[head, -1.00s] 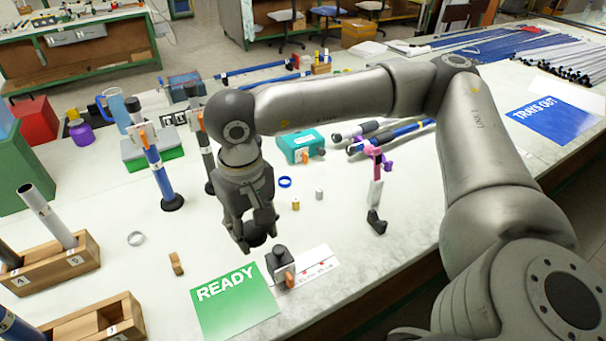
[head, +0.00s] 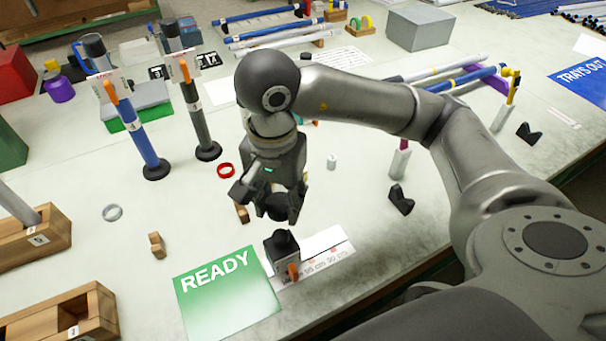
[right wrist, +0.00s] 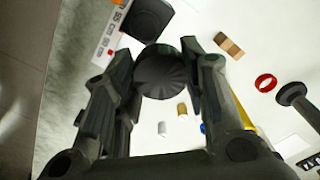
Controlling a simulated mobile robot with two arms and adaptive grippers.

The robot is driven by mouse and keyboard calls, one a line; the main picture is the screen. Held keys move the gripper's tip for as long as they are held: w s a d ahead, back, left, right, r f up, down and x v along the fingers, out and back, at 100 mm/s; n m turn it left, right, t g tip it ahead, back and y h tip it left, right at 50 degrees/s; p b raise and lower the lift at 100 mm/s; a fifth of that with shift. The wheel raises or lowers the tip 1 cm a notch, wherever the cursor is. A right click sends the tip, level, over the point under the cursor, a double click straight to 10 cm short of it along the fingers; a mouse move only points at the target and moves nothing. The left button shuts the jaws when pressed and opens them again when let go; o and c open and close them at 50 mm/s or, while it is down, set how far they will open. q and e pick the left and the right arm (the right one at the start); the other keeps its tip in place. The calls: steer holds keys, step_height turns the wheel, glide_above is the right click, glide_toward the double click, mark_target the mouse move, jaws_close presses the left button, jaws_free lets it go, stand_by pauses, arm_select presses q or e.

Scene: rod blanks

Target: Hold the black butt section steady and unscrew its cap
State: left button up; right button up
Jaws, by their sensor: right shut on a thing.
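My right gripper (head: 278,207) hangs over the front of the bench, just above a black block with an orange lever (head: 282,248). In the right wrist view its fingers (right wrist: 158,85) are shut on a round, ribbed black cap (right wrist: 163,74). Whether the cap joins a tube cannot be seen. The block's dark square top (right wrist: 147,19) shows beyond the cap. A black section (head: 197,112) stands upright on a round black foot at the back left, with an orange clip near its top, apart from the gripper. My left gripper is not in view.
A blue section (head: 137,130) stands beside the black one. A green READY mat (head: 225,298) lies left of the block, with a printed ruler strip (head: 318,258) to the right. A red ring (head: 226,170) and small wooden pieces lie nearby. Wooden racks (head: 70,318) stand at left.

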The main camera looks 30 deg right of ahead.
steer(key=shift+w+d+f, duration=0.25)
steer(key=shift+w+d, duration=0.05)
steer(key=w+d+f, duration=0.2)
steer(key=w, duration=0.1)
steer(key=w+d+f+p, duration=0.1)
steer(key=w+d+f, duration=0.2)
steer(key=w+d+f+p, duration=0.1)
steer(key=w+d+f, duration=0.1)
steer(key=w+f, duration=0.1)
steer(key=shift+d, duration=0.35)
steer(key=shift+w+d+f, duration=0.15)
steer(key=shift+w+f, duration=0.15)
steer(key=shift+f, duration=0.1)
steer(key=f, duration=0.1)
steer(key=f+p, duration=0.1)
steer(key=f, duration=0.1)
steer(key=shift+w+d, duration=0.15)
steer(key=shift+d, duration=0.05)
steer(key=shift+f, duration=0.35)
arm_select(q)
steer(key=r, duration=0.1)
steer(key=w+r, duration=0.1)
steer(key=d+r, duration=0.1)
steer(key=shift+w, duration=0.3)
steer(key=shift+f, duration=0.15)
arm_select(e)
steer(key=shift+f, duration=0.1)
